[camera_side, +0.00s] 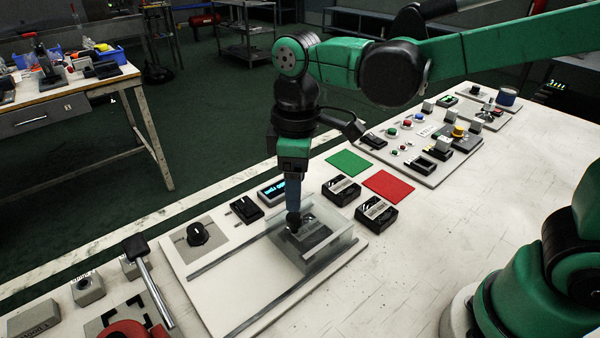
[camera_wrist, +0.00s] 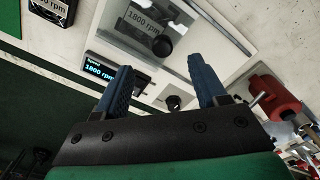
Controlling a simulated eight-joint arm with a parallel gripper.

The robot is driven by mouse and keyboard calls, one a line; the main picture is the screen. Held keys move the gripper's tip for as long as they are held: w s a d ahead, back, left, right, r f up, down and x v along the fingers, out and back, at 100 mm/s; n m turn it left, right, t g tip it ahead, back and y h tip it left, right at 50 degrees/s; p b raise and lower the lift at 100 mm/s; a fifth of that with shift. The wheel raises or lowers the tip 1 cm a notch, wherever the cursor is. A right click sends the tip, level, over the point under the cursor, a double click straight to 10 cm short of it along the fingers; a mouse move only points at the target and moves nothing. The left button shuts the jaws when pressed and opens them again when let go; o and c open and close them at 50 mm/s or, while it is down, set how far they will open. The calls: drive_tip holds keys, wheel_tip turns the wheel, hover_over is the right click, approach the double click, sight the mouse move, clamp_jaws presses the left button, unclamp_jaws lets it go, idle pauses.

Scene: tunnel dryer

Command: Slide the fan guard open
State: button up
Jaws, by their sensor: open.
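The fan guard (camera_side: 338,248) is a clear box-like cover on a white panel, over a dark labelled unit. It sits at the right end of two grey rails (camera_side: 222,252). A dark round knob (camera_side: 293,221) shows at the guard's top, just under my gripper (camera_side: 292,210). In the wrist view the guard (camera_wrist: 205,22) is a clear pane, with the black knob (camera_wrist: 162,46) just beyond and between my blue fingertips. My gripper (camera_wrist: 168,72) is open with its fingers apart. I cannot tell whether the fingers touch the knob.
A lever (camera_side: 147,275) stands at the left. The rails left of the guard are clear.

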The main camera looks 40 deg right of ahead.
sight(293, 216)
drive_tip(key=shift+a+f, duration=0.25)
drive_tip(key=shift+f, duration=2.65)
drive_tip(key=shift+c, duration=0.2)
clamp_jaws()
